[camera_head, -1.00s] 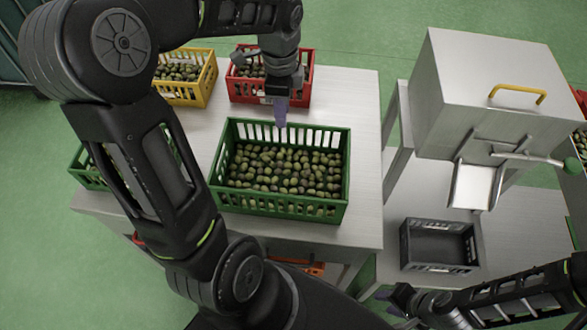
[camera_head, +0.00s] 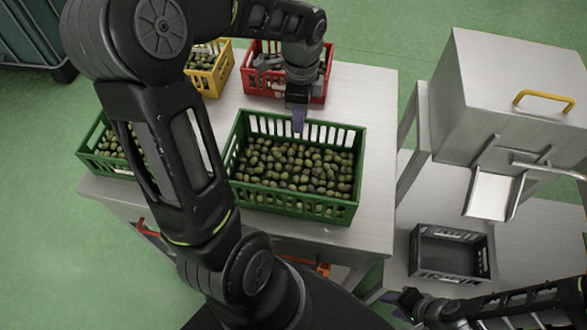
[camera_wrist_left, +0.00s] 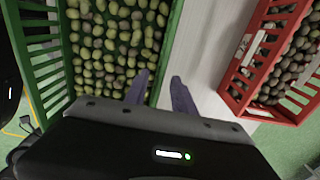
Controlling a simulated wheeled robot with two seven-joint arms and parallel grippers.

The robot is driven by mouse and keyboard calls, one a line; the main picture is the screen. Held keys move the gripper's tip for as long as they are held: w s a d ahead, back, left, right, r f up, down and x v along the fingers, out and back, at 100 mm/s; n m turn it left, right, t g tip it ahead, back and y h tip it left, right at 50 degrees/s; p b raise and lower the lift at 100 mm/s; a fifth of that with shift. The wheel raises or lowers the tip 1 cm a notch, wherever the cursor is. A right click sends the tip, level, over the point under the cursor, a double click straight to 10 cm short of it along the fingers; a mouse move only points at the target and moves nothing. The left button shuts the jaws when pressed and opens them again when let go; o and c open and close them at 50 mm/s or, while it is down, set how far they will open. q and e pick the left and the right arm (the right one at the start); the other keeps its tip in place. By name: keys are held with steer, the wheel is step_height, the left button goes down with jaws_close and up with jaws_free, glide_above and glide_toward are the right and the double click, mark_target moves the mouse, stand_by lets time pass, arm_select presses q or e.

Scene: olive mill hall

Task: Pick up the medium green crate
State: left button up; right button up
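A green slatted crate (camera_head: 292,208) full of green and dark olives stands on the steel table, in the middle of the head view. It also shows in the left wrist view (camera_wrist_left: 50,78). My left gripper (camera_head: 299,122) is at the middle of the crate's far wall, pointing down. In the left wrist view its two fingers (camera_wrist_left: 160,88) are apart, one on the olive side of the wall and one on the table side. A second green crate (camera_head: 103,165) with olives stands at the left, partly hidden by my left arm. My right gripper (camera_head: 394,299) is low at the bottom right; its fingers are unclear.
A red crate (camera_head: 253,88) and a yellow crate (camera_head: 222,75), both holding olives, stand behind. The table (camera_head: 375,120) is bare to the right. A steel machine (camera_head: 500,95) with a chute stands right, and an empty dark crate (camera_head: 418,250) sits below it.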

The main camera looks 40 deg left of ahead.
arm_select(q)
steer(key=p, duration=0.1)
glide_above(301, 146)
steer(key=shift+w+a+f, duration=0.1)
steer(key=shift+f, duration=2.5)
jaws_close()
steer(key=shift+r, duration=0.1)
